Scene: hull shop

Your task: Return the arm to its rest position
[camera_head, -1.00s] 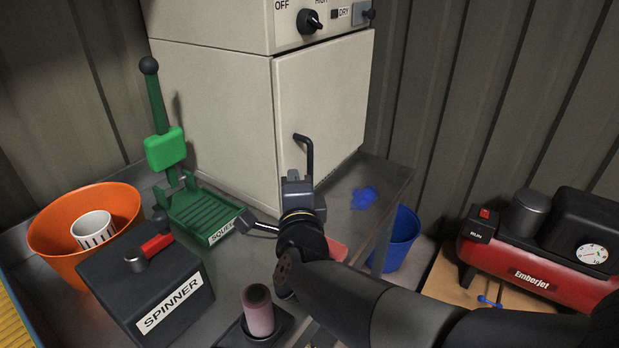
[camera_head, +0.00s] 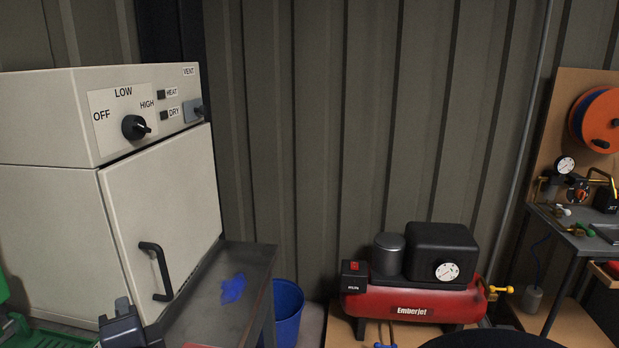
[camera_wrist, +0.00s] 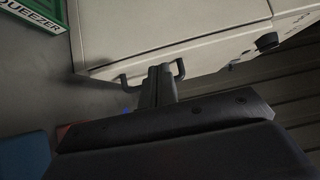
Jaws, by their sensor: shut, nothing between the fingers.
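My gripper (camera_head: 124,322) shows at the lower left of the head view, low in front of the cream oven cabinet (camera_head: 45,220), with most of my arm out of frame. In the wrist view my gripper (camera_wrist: 160,70) has its two fingers together with nothing between them. The fingertips appear in front of the cabinet's dark door handle (camera_wrist: 180,70). I cannot tell whether they touch it. The cabinet door (camera_head: 165,210) looks shut, and its handle (camera_head: 155,270) also shows in the head view.
A grey metal bench (camera_head: 255,262) holds the cabinet and a blue cloth (camera_head: 233,288). A blue bin (camera_head: 287,310) stands beside it. A red compressor (camera_head: 410,300) is right of centre. A green squeezer (camera_wrist: 36,12) is at the wrist view's upper left.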

